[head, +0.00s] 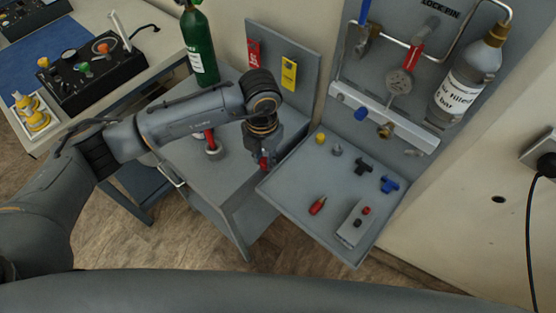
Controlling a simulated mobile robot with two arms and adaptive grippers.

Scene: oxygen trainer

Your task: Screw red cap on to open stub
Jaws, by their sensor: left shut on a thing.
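My left gripper (265,160) is shut on a small red piece that looks like the red cap (265,164); the fingers hide much of it. The gripper points down near the inner edge of the fold-out grey shelf, left of the wall manifold. The manifold bar (345,100) is on the grey back panel. It carries a blue cap (361,113) and, to the right of that, a brass stub (385,131) that looks uncapped. My right gripper is not in view.
The grey shelf (290,190) holds a yellow part (320,138), black and blue knobs, a red pointed piece (318,205) and a small block (355,224) with red and dark tops. A labelled grey cylinder (468,82) hangs at right. A green cylinder (198,45) stands behind my arm.

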